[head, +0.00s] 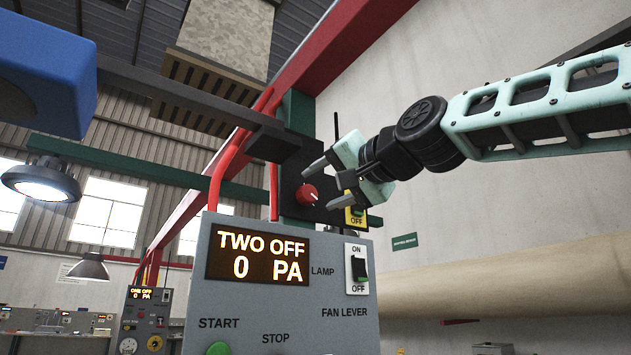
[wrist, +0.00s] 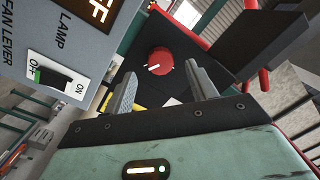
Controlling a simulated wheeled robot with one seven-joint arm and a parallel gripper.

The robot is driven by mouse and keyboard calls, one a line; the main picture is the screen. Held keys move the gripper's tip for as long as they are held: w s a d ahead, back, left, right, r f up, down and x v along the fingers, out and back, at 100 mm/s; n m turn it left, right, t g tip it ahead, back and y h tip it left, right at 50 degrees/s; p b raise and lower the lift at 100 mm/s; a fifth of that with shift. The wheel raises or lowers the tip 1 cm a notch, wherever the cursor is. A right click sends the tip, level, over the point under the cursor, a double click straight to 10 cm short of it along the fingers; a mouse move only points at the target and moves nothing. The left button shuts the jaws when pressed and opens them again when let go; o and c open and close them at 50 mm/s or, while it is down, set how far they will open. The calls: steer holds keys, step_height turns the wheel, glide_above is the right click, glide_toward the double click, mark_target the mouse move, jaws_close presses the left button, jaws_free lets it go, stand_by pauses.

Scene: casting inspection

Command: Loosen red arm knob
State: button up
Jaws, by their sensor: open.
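The red knob (head: 307,195) sits on a dark plate (head: 292,170) behind and above the grey control panel. It has a pale pointer line and also shows in the wrist view (wrist: 160,62), just beyond my fingertips. My gripper (head: 322,184) is open, with its two fingers pointing left toward the knob. In the wrist view the fingers (wrist: 163,80) stand apart on either side below the knob, with nothing between them. I cannot tell from the head view whether a finger touches the knob; in the wrist view they look apart from it.
The grey control panel (head: 285,255) reads "TWO OFF 0 PA" and has a lamp switch (head: 356,268). A yellow OFF switch (head: 356,217) sits just below my gripper. Red tubes (head: 216,180) run left of the plate. A blue box (head: 45,75) hangs at upper left.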

mark_target(311, 193)
steer(key=shift+p+x, duration=0.35)
steer(key=shift+x, duration=1.3)
steer(key=c, duration=1)
